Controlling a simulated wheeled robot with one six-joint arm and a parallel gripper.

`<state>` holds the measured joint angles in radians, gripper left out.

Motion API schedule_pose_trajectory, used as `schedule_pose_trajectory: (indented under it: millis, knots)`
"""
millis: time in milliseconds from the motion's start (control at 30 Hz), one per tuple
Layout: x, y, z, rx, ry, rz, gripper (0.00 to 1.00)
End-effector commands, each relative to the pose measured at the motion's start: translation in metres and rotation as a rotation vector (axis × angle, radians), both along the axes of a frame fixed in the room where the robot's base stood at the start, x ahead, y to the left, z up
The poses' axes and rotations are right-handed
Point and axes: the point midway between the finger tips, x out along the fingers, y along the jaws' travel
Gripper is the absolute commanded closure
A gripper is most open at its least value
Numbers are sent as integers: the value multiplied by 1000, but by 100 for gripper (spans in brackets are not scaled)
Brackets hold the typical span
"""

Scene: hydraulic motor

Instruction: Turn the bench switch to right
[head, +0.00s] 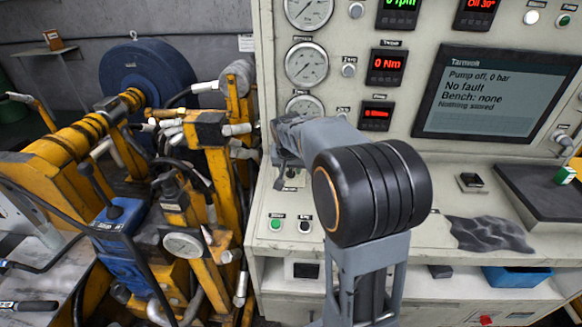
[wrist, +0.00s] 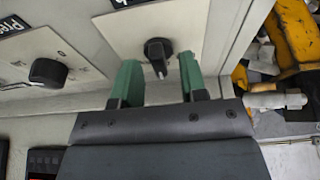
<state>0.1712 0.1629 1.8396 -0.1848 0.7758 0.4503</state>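A black rotary switch (wrist: 158,55) with a pointer shows in the wrist view on the cream panel, under a black label (wrist: 128,2) too cut off to read. I take it for the bench switch. Its pointer runs down and slightly right in that view. My gripper (wrist: 161,72) has two green fingers, apart, one on each side of the switch's line. I see no contact with the switch. In the head view my gripper (head: 285,158) is at the panel's left edge and my arm partly hides it. The screen (head: 497,92) reads "Bench: none".
Another black knob (wrist: 48,72) sits to the left in the wrist view. Green and black buttons (head: 276,224) are on the console below my gripper. A yellow rig (head: 205,130) with hoses stands close on the left. A dark cloth (head: 488,235) lies on the ledge.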

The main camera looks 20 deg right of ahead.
Motion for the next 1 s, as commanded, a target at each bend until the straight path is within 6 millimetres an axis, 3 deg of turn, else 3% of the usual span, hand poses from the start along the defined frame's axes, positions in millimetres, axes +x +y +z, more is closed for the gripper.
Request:
schedule_pose_trajectory:
  millis: [367,800,1000]
  knots:
    - [1,-1,-4,0,0,-1,61]
    - [1,-1,-4,0,0,-1,100]
    - [1,-1,-4,1,0,-4,100]
